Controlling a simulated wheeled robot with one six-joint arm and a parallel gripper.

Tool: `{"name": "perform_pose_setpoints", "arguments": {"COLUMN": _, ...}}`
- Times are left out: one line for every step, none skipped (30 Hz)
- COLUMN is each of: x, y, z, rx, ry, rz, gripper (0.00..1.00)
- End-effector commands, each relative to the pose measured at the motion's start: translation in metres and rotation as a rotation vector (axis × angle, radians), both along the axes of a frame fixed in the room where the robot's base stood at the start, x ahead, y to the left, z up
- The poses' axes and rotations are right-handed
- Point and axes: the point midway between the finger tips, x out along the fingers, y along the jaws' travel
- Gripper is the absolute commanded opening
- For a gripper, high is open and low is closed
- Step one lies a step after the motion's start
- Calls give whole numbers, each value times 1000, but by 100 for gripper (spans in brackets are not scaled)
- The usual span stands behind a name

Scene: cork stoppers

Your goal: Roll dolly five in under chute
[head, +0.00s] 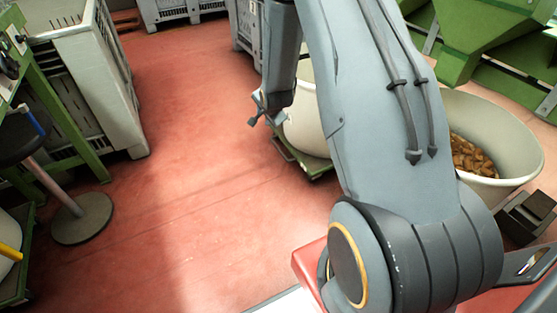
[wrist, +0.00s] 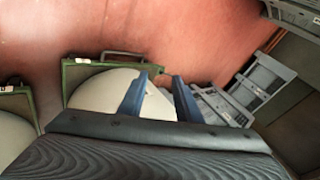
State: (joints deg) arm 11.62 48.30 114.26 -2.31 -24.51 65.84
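My gripper (head: 262,108) hangs in front of a white tub (head: 304,132) on a green dolly (head: 291,154), mostly hidden behind my arm. In the wrist view my gripper (wrist: 160,82) has its two blue-grey fingers apart, with nothing visible between them. A green dolly (wrist: 76,72) with a dark bar along its edge carries a white tub (wrist: 105,90) just left of the fingers. I cannot tell whether they touch. A green chute (head: 475,35) stands at the upper right, above a white tub of corks (head: 505,118). No dolly number is readable.
A pale slatted crate (head: 80,80) and a round-based stool (head: 82,218) stand left. Another tub on a green dolly (head: 22,285) is at the lower left edge. Grey crates (head: 180,8) stand at the back. A dark block (head: 527,217) lies right. The red floor (head: 190,130) between is clear.

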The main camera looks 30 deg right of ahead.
Motion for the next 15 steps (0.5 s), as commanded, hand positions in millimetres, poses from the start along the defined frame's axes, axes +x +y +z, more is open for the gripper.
{"name": "perform_pose_setpoints", "arguments": {"x": 15, "y": -11, "z": -41, "rx": 34, "ry": -39, "rz": -54, "gripper": 31}}
{"name": "perform_pose_setpoints", "arguments": {"x": 24, "y": -17, "z": -56, "rx": 58, "ry": -70, "rz": -89, "gripper": 31}}
{"name": "perform_pose_setpoints", "arguments": {"x": 34, "y": -25, "z": -76, "rx": 89, "ry": -112, "rz": -133, "gripper": 31}}
{"name": "perform_pose_setpoints", "arguments": {"x": 41, "y": -31, "z": -92, "rx": 115, "ry": -142, "rz": -166, "gripper": 31}}
{"name": "perform_pose_setpoints", "arguments": {"x": 48, "y": -36, "z": -107, "rx": 141, "ry": -174, "rz": -196, "gripper": 31}}
{"name": "perform_pose_setpoints", "arguments": {"x": 56, "y": -44, "z": -128, "rx": 176, "ry": -217, "rz": -237, "gripper": 31}}
{"name": "perform_pose_setpoints", "arguments": {"x": 62, "y": -50, "z": -143, "rx": 203, "ry": -248, "rz": -267, "gripper": 31}}
{"name": "perform_pose_setpoints", "arguments": {"x": 67, "y": -55, "z": -158, "rx": 230, "ry": -280, "rz": -295, "gripper": 31}}
{"name": "perform_pose_setpoints", "arguments": {"x": 73, "y": -63, "z": -179, "rx": 268, "ry": -323, "rz": -333, "gripper": 31}}
{"name": "perform_pose_setpoints", "arguments": {"x": 76, "y": -68, "z": -194, "rx": 296, "ry": -355, "rz": -359, "gripper": 31}}
{"name": "perform_pose_setpoints", "arguments": {"x": 80, "y": -73, "z": -210, "rx": 327, "ry": -388, "rz": -385, "gripper": 31}}
{"name": "perform_pose_setpoints", "arguments": {"x": 83, "y": -80, "z": -230, "rx": 367, "ry": -430, "rz": -418, "gripper": 31}}
{"name": "perform_pose_setpoints", "arguments": {"x": 85, "y": -85, "z": -245, "rx": 397, "ry": -462, "rz": -442, "gripper": 31}}
{"name": "perform_pose_setpoints", "arguments": {"x": 87, "y": -90, "z": -259, "rx": 429, "ry": -495, "rz": -465, "gripper": 31}}
{"name": "perform_pose_setpoints", "arguments": {"x": 88, "y": -95, "z": -278, "rx": 468, "ry": -536, "rz": -493, "gripper": 31}}
